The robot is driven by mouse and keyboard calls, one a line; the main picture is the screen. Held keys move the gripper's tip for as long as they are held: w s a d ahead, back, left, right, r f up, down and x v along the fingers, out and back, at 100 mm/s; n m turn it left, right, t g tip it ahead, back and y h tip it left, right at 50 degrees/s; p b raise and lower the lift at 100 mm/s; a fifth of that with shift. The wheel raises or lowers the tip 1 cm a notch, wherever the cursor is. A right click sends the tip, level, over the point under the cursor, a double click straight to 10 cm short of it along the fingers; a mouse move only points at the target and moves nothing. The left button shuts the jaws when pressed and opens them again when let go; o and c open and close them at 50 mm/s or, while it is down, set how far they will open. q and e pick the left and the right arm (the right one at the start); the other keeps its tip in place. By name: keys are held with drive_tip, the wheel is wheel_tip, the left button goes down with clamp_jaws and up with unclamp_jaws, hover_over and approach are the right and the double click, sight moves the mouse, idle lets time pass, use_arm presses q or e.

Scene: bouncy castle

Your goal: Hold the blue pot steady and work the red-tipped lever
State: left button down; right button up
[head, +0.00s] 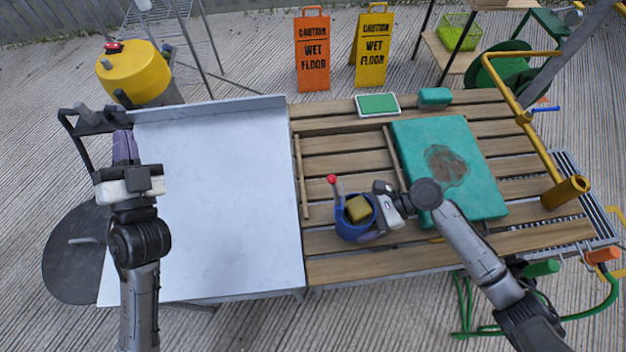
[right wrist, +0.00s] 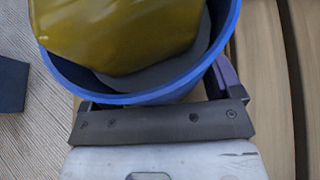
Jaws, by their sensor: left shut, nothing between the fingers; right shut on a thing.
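The blue pot (head: 347,233) stands on the wooden slats near the middle of the bench, with a yellow block (head: 358,208) inside. The lever's red tip (head: 332,179) stands up at the pot's back left. My right gripper (head: 371,234) is at the pot's right side, shut on it. In the right wrist view the blue rim (right wrist: 150,97) and yellow block (right wrist: 120,30) are close in front of the gripper; the finger contact is partly hidden. My left gripper (head: 124,147) is shut and empty over the left edge of the white panel, well away from the lever.
The white panel (head: 215,200) is bare. A teal board (head: 480,170) with a brown stain lies right of the pot. Wooden sticks (head: 301,178) lie on the slats. A yellow pipe frame (head: 565,192) rises at the right end. Wet-floor signs (head: 312,52) stand behind.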

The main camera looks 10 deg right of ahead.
use_arm(q)
drive_tip(key=s+d+f+m+g+h, duration=0.4)
drive_tip(key=s+d+m+g+h, duration=0.2)
drive_tip(key=m+g+h, duration=0.3)
drive_tip(key=s+d+f+m+g+h, duration=0.3)
drive_tip(key=s+d+m+g+h, duration=0.3)
drive_tip(key=m+g, duration=0.8)
drive_tip(key=d+m+h, duration=0.2)
drive_tip(key=d+h, duration=0.1)
drive_tip(key=h, duration=0.1)
drive_tip(key=shift+f+m, duration=0.3)
drive_tip(key=shift+f, duration=0.1)
drive_tip(key=shift+d, duration=0.15)
drive_tip(key=d+r, duration=0.2)
drive_tip(key=d, duration=1.1)
drive_tip(key=shift+w+d+r, duration=0.15)
drive_tip(key=shift+w+d, duration=0.05)
drive_tip(key=shift+d, duration=0.2)
